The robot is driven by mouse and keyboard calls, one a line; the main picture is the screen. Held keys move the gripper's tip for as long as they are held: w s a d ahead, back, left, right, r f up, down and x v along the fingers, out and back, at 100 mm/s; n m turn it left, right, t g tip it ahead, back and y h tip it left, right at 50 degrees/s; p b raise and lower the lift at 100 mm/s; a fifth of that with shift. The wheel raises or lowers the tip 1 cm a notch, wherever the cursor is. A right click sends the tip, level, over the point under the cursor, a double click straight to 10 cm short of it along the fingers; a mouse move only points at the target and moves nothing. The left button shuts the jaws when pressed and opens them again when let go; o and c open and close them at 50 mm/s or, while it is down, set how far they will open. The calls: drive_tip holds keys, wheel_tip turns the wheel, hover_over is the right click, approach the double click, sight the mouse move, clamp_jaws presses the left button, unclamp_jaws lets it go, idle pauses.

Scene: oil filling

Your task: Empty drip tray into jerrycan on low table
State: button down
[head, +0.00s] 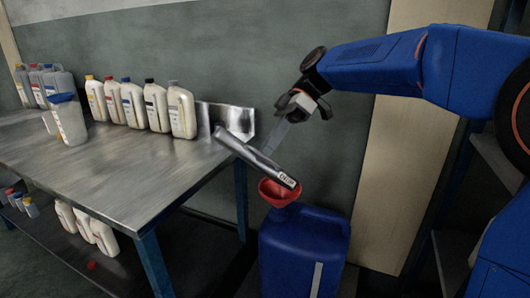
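A blue jerrycan (303,250) stands at the lower middle, right of the bench. A red funnel (278,193) sits upright in its top opening. The metal drip tray (250,150) is tilted, with its lower right end, which bears a small label, just over the funnel. The inside of the tray is hard to see, and no oil stream is visible. The low table under the jerrycan is mostly hidden.
A metal bench (110,175) fills the left, with several white bottles (130,103) and a clear jug (68,120) on top. An upright metal plate (228,118) stands at its right end. More bottles (85,226) and a red cap (91,265) lie on the lower shelf.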

drive_tip(key=shift+w+d+r+g+y, duration=0.7)
drive_tip(key=shift+w+d+r, duration=0.15)
drive_tip(key=shift+w+d, duration=0.1)
idle(0.9)
drive_tip(key=shift+w+d+r, duration=0.1)
drive_tip(key=shift+w+d, duration=0.05)
idle(0.4)
drive_tip(key=shift+w+d+r+g+y, duration=0.3)
drive_tip(key=shift+w+d+g+y, duration=0.1)
drive_tip(key=shift+w+d, duration=0.1)
drive_tip(key=shift+w+d+r+g+y, duration=0.3)
drive_tip(key=shift+w+d+y, duration=0.1)
drive_tip(key=shift+w+d, duration=0.1)
drive_tip(key=shift+d, duration=0.1)
idle(2.2)
